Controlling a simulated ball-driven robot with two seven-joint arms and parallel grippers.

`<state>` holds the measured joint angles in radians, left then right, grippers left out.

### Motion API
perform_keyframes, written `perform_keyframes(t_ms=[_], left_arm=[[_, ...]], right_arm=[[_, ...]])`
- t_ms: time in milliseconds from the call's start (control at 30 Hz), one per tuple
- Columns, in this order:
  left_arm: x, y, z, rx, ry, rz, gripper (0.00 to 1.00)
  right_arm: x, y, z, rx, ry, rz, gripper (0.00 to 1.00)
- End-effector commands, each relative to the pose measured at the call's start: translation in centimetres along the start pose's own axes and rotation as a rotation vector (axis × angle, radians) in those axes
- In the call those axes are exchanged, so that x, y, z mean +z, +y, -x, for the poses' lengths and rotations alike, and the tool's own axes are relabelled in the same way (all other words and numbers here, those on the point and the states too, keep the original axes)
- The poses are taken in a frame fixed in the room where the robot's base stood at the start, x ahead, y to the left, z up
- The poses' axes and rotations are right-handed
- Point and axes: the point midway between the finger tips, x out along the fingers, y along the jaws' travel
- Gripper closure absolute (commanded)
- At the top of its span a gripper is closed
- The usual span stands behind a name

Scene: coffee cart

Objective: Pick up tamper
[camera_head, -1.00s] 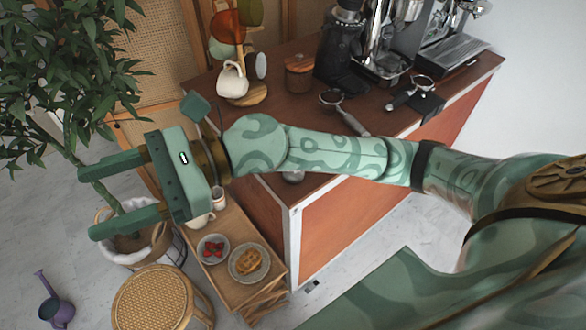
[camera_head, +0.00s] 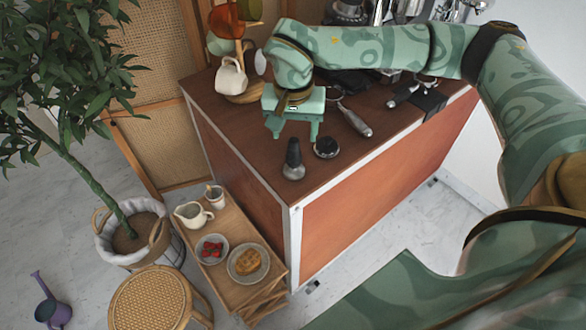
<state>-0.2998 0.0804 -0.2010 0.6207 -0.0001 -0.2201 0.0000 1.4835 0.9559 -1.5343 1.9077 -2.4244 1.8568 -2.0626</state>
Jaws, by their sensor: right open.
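The tamper appears apart from the fingers; the exact height gap is hard to judge. My left gripper is not in view.
A round black puck-like tool (camera_head: 326,148) sits just right of the tamper. A portafilter (camera_head: 355,122) lies behind it, another (camera_head: 403,95) farther right. A mug stand (camera_head: 240,92) is at the cart's back left. A low side table (camera_head: 222,277) holds plates and a jug.

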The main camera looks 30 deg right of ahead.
Motion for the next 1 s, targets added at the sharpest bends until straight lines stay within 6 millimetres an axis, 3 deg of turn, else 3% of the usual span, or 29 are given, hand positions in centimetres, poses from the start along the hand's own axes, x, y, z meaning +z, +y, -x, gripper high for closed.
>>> perform_keyframes(t_ms=[33,267,500,800,867,1000], left_arm=[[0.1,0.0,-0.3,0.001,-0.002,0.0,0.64],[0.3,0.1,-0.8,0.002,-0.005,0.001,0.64],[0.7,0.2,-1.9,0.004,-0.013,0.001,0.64],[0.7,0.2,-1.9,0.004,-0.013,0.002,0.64],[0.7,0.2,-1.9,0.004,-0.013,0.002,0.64],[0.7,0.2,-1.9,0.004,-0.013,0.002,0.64]], right_arm=[[0.1,0.0,-1.0,0.0,-0.002,0.001,0.39],[0.0,-0.1,-2.9,-0.001,-0.001,0.0,0.39],[-0.1,-0.2,-6.8,0.0,-0.002,0.0,0.39],[-0.2,-0.2,-7.3,-0.003,0.0,0.001,0.39],[-0.2,-0.2,-7.3,-0.003,0.0,0.001,0.53],[-0.2,-0.2,-7.3,-0.003,0.0,0.001,0.92]])
